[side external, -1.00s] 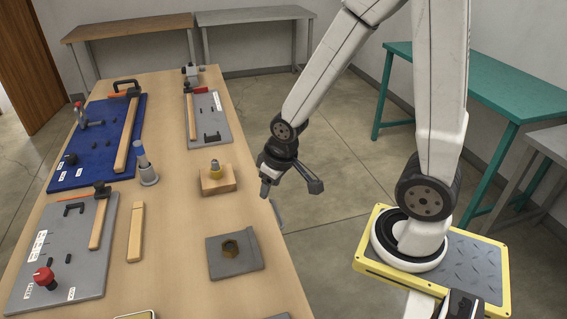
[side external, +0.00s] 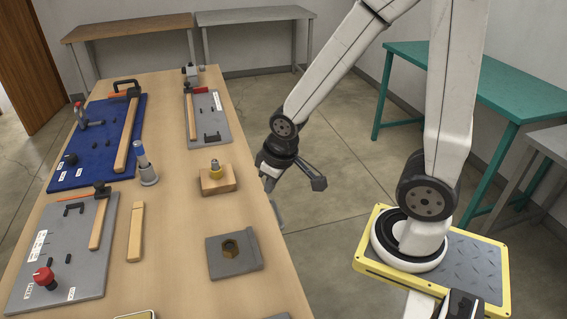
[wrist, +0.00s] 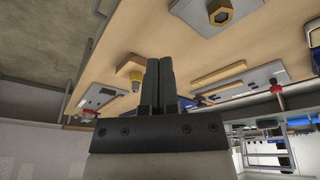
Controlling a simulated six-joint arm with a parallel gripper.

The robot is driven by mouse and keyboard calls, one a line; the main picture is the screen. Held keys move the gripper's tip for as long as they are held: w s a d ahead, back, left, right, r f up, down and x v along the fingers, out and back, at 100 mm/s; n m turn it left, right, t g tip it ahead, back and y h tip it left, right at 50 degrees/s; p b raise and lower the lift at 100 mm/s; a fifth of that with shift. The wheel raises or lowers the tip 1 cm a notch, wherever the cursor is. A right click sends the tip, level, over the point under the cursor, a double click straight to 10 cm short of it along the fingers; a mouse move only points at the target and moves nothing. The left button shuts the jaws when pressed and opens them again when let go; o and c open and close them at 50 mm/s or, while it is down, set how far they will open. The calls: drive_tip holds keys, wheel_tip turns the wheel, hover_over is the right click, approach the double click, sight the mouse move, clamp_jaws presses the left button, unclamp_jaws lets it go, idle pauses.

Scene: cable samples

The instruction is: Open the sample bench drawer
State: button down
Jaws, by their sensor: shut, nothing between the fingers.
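The bench (side external: 185,240) is a long light-wood table in the side view. A small grey bar (side external: 277,215), which looks like a drawer handle, sticks out at its right edge. A grey bar (wrist: 90,38) also runs beside the bench edge at upper left in the wrist view. The drawer front is hidden from the side camera, and no open drawer shows. My gripper (side external: 268,184) points down at the bench's right edge, just behind the bar in the picture, apparently apart from it. In the wrist view my gripper (wrist: 159,64) has its two dark fingers together, with nothing between them.
A wooden block with a bolt (side external: 217,178) and a grey plate with a brass nut (side external: 235,253) stand near that edge. Open floor (side external: 325,210) lies between the bench and my base.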

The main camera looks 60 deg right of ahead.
drive_tip(key=w+d+f+n+t, duration=0.2)
drive_tip(key=w+d+f, duration=0.2)
drive_tip(key=d, duration=0.3)
drive_tip(key=w+d+f+n+t, duration=0.1)
drive_tip(key=w+d+f+n, duration=0.2)
drive_tip(key=d, duration=0.4)
drive_tip(key=s+d+f+n+y, duration=0.3)
drive_tip(key=s+f+y, duration=0.3)
drive_tip(key=f, duration=0.4)
drive_tip(key=shift+d+f+n, duration=0.25)
drive_tip(key=shift+f+n, duration=0.1)
drive_tip(key=shift+n, duration=0.05)
drive_tip(key=x, duration=1)
drive_tip(key=shift+a, duration=0.15)
drive_tip(key=shift+r, duration=0.1)
